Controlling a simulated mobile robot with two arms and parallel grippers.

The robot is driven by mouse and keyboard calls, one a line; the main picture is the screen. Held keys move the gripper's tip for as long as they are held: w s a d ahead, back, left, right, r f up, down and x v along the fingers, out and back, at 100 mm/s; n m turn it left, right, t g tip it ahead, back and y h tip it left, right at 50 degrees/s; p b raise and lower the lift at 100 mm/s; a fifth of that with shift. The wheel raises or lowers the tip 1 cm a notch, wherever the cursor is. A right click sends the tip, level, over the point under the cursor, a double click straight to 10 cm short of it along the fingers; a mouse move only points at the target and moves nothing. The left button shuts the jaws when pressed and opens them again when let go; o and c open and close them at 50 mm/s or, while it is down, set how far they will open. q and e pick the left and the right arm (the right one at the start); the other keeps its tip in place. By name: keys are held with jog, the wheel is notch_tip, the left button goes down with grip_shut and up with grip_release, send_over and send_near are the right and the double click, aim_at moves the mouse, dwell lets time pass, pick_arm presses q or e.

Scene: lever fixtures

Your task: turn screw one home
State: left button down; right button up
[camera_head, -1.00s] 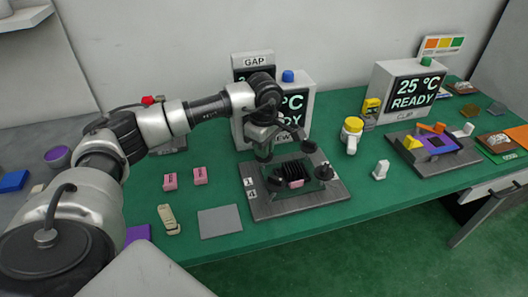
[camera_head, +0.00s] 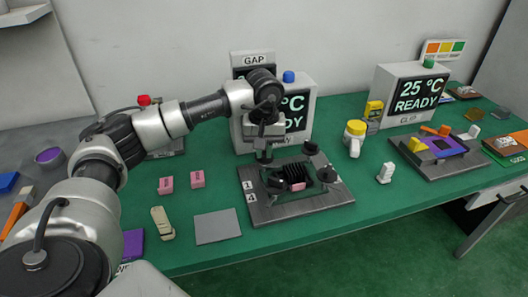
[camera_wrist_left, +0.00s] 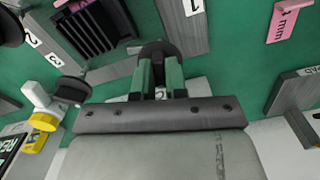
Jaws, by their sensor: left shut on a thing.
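A grey fixture plate (camera_head: 318,213) carries a black finned heatsink (camera_head: 294,173) in its middle. Number labels 1 and 4 show on its left edge. Black screw knobs stand around the heatsink: one at back right (camera_head: 311,148), one at right (camera_head: 327,175), one at front left (camera_head: 275,185). My right gripper is not in view.
Display boxes stand behind the plate (camera_head: 298,98) and at back right (camera_head: 412,92). Pink blocks (camera_head: 197,179), a grey pad (camera_head: 217,226) and a beige tool (camera_head: 162,223) lie left. A yellow-topped white bottle (camera_head: 354,138) and white piece (camera_head: 385,172) stand right.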

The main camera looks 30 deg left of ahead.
pick_arm(q)
jog(key=m+b, duration=0.1)
jog(key=m, duration=0.4)
jog(key=shift+r+m, duration=0.1)
jog(key=shift+m, duration=0.3)
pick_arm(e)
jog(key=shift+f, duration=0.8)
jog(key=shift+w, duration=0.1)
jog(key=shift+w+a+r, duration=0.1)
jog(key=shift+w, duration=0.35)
pick_arm(q)
jog(key=c, duration=1.2)
grip_release()
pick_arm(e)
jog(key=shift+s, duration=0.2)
pick_arm(q)
jog(key=shift+o, duration=0.2)
